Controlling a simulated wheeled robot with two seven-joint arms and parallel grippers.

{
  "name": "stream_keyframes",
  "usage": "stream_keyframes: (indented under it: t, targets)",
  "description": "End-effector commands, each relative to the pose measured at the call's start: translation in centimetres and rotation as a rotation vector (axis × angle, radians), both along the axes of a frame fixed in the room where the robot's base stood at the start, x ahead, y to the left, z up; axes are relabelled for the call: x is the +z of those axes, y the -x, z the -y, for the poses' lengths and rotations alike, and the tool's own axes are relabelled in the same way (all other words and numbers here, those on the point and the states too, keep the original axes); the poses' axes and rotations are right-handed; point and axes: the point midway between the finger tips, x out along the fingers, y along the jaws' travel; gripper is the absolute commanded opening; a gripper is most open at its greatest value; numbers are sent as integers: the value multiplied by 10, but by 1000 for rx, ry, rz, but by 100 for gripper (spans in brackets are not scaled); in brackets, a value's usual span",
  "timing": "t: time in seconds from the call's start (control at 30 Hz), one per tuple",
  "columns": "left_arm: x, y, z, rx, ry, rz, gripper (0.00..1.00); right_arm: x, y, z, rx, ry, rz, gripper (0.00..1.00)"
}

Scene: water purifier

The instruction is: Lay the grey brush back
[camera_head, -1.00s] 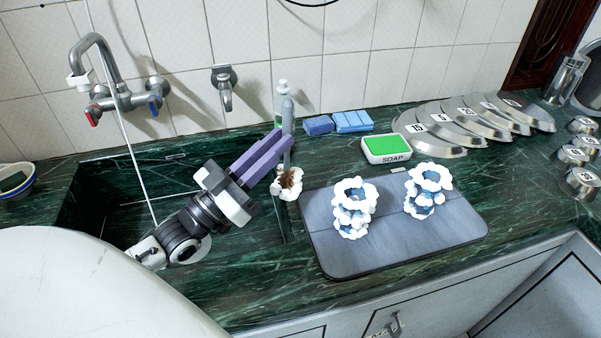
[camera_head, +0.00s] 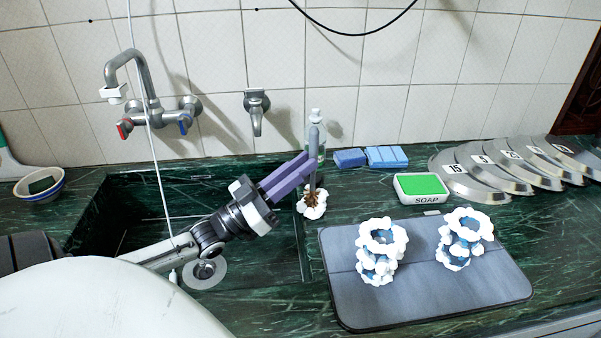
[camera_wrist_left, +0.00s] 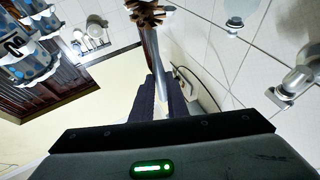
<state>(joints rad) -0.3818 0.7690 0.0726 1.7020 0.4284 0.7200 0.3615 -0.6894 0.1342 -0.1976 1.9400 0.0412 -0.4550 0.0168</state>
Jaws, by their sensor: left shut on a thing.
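My left gripper (camera_head: 290,179), with purple fingers, comes in from the left over the sink's right edge. It is shut on the grey brush (camera_head: 312,172), gripping its handle. The brush stands roughly upright, handle up, with brown bristles (camera_head: 311,198) at the bottom and white foam around them. I cannot tell whether it touches the counter. In the left wrist view, the handle runs between the dark fingers (camera_wrist_left: 164,95) to the brown bristles (camera_wrist_left: 147,13) at the top. My right gripper is out of view.
A bottle (camera_head: 316,122) stands behind the brush. Blue sponges (camera_head: 385,157) and a soap box (camera_head: 422,188) are to the right. Two foamy cylinders (camera_head: 381,250) stand on a grey board (camera_head: 345,300). The sink (camera_head: 130,205) and tap (camera_head: 130,75) are left.

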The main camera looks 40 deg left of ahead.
Motion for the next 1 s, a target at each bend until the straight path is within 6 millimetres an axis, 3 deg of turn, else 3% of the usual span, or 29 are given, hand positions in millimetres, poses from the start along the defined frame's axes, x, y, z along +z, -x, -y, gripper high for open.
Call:
stream_keyframes:
  t: [0.37,0.4,0.5,0.87,1.0]
  targets:
    - [-10,0,0,0,-2,2,0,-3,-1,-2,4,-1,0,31]
    - [-11,0,0,0,-2,2,15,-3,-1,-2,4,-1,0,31]
    - [-10,0,0,0,-2,1,32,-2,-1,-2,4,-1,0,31]
    - [-7,0,0,0,-1,0,32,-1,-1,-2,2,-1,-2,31]
    - [-15,16,-4,1,-3,-3,32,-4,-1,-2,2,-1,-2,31]
